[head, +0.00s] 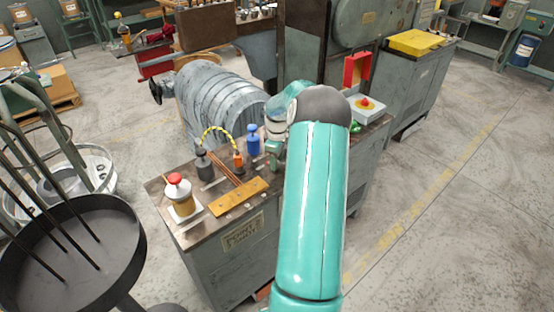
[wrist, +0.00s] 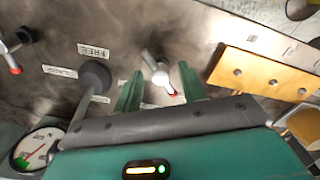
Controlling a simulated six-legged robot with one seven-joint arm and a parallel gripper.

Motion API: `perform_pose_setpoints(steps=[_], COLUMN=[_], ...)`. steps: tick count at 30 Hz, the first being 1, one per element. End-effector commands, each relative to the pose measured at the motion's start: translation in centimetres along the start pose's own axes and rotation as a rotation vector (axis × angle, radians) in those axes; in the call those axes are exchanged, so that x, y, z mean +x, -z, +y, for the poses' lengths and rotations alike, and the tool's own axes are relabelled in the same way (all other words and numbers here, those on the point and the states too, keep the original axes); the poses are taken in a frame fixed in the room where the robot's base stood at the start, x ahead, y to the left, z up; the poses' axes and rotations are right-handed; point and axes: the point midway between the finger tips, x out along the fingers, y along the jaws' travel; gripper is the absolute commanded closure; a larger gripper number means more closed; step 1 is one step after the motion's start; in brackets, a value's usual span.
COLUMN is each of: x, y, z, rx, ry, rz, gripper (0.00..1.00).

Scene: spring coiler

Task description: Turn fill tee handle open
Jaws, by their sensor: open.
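In the wrist view, a silver handle with a red tip (wrist: 157,72) stands out from a worn metal panel. My gripper (wrist: 160,68) is open, with one green finger on each side of this handle. I cannot tell whether either finger touches it. A second red-tipped handle (wrist: 13,58) is at the far left of the wrist view. No readable label shows which of the two is the fill tee handle. In the head view, my arm hides both handles and most of my gripper.
A black-knobbed lever (wrist: 95,76) stands left of the fingers, near FREE (wrist: 93,51) and CLAMP labels. A gauge (wrist: 38,148) is lower left. A yellow drilled plate (wrist: 262,72) is to the right. On the bench stand a red-capped jar (head: 181,196) and blue bottle (head: 253,141).

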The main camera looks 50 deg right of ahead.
Motion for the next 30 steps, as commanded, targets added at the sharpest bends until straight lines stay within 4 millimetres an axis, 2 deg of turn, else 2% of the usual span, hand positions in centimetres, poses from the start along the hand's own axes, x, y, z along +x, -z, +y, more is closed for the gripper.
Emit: perform_pose_setpoints(steps=[6, 12, 23, 30], x=[0.00, -0.02, -0.04, -0.07], y=[-0.01, -0.01, -0.01, 0.06], z=[0.01, 0.01, 0.00, -0.07], rx=[0.000, 0.000, 0.033, 0.151], ry=[0.000, 0.000, -0.001, -0.001], rz=[0.000, 0.000, -0.002, -0.001], gripper=[0.61, 1.00, 1.00, 1.00])
